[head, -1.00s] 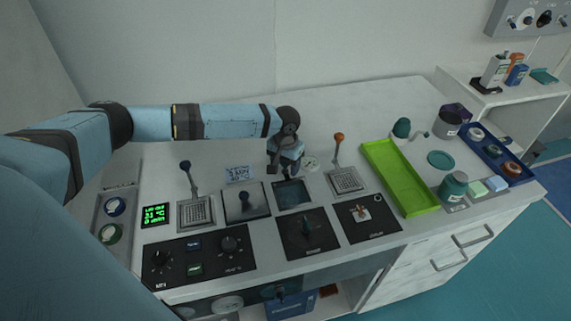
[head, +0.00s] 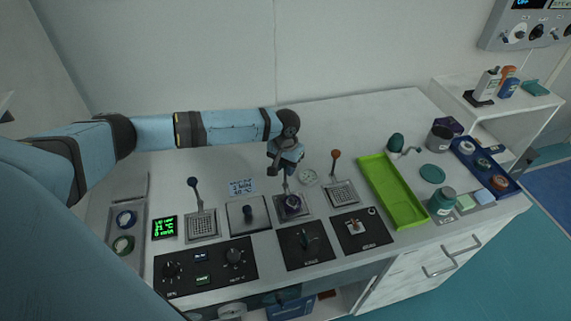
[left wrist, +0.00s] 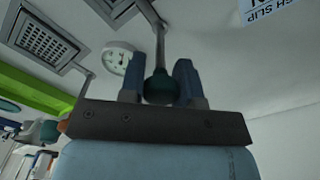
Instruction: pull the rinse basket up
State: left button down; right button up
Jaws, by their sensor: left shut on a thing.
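My left gripper (head: 284,166) is shut on the dark green knob (left wrist: 162,88) of a basket handle. In the left wrist view its blue fingers (left wrist: 160,82) stand on both sides of the knob. A grey rod (left wrist: 158,45) runs from the knob to the held basket, at the middle tank (head: 278,209) in the head view. A dark purple round thing (head: 292,202) shows there at the top opening. My gripper partly hides the handle. Two other baskets have upright handles: one with a blue knob (head: 192,182) at left, one with an orange knob (head: 335,154) at right.
A round gauge (head: 308,177) stands right beside the gripper. A lime green tray (head: 392,190) lies to the right, with jars and a blue tray (head: 486,168) beyond. A square lid with a knob (head: 248,213) is just left. The table's back is clear.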

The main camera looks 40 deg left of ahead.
pick_arm(q)
jog(key=shift+w+r, duration=0.1)
jog(key=shift+r, duration=0.15)
jog(key=c, duration=0.8)
grip_release()
jog(key=shift+r, duration=0.1)
jog(key=shift+r, duration=0.3)
notch_tip(320, 180, up, 13)
jog(key=shift+r+b, duration=0.15)
jog(key=shift+b, duration=0.45)
